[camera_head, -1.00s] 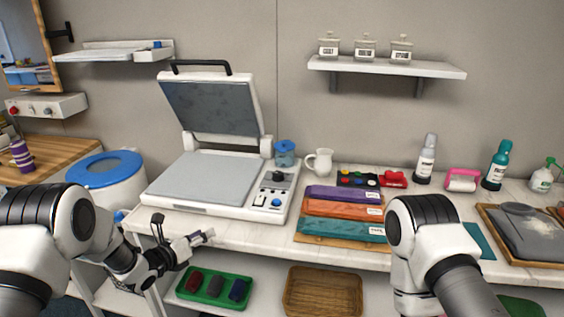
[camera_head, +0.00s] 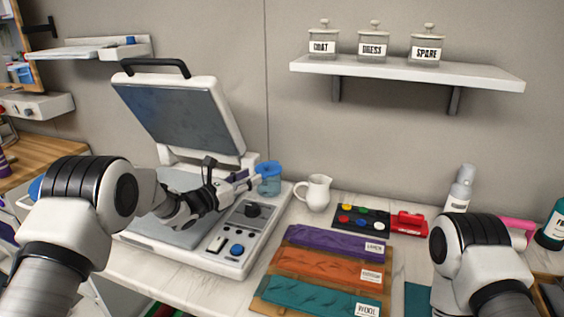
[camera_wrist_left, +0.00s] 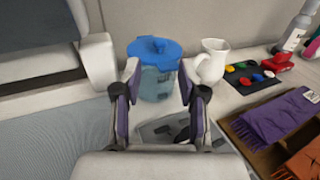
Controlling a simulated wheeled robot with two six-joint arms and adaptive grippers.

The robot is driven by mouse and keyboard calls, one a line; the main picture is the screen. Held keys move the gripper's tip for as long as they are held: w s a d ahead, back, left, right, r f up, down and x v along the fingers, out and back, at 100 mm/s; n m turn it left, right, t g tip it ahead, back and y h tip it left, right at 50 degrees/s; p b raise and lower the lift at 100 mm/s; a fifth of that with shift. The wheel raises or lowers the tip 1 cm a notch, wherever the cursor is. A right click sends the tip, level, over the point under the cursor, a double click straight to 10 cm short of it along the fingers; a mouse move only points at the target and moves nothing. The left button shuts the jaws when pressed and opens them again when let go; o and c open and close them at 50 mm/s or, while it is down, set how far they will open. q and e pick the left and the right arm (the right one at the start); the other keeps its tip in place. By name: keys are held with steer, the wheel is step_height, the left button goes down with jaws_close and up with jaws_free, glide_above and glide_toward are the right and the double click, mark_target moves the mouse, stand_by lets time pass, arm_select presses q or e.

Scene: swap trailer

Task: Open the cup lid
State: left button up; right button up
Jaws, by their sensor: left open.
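The cup (camera_head: 270,182) is a clear bluish vessel with a blue lid (camera_head: 267,168). It stands upright at the back, beside the right rear corner of the press. In the left wrist view the cup (camera_wrist_left: 158,84) and its blue lid (camera_wrist_left: 154,50) show just beyond the fingertips, and the lid appears to be on. My left gripper (camera_head: 248,180) is open, with its fingers pointing at the cup from the left. In the left wrist view its two fingers (camera_wrist_left: 160,78) line up on either side of the cup; I cannot tell whether they touch it. My right gripper is out of view.
The open press (camera_head: 190,115) stands left of the cup with its lid raised. A white pitcher (camera_head: 314,192) stands close to the cup's right. A color palette (camera_head: 360,219), a red item (camera_head: 409,223) and folded cloths (camera_head: 322,270) lie farther right. A shelf (camera_head: 400,70) with jars is above.

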mark_target(264, 167)
arm_select(q)
steer(key=shift+w+d+r, duration=0.1)
steer(key=shift+w+r, duration=0.05)
steer(key=shift+r, duration=0.1)
steer(key=p+x, duration=0.1)
steer(key=x, duration=0.4)
steer(key=shift+w+d, duration=0.25)
steer(key=shift+d, duration=0.1)
steer(key=shift+s+a+r, duration=0.1)
steer(key=shift+a+r, duration=0.05)
steer(key=shift+r, duration=0.1)
steer(key=shift+f, duration=0.1)
jaws_close()
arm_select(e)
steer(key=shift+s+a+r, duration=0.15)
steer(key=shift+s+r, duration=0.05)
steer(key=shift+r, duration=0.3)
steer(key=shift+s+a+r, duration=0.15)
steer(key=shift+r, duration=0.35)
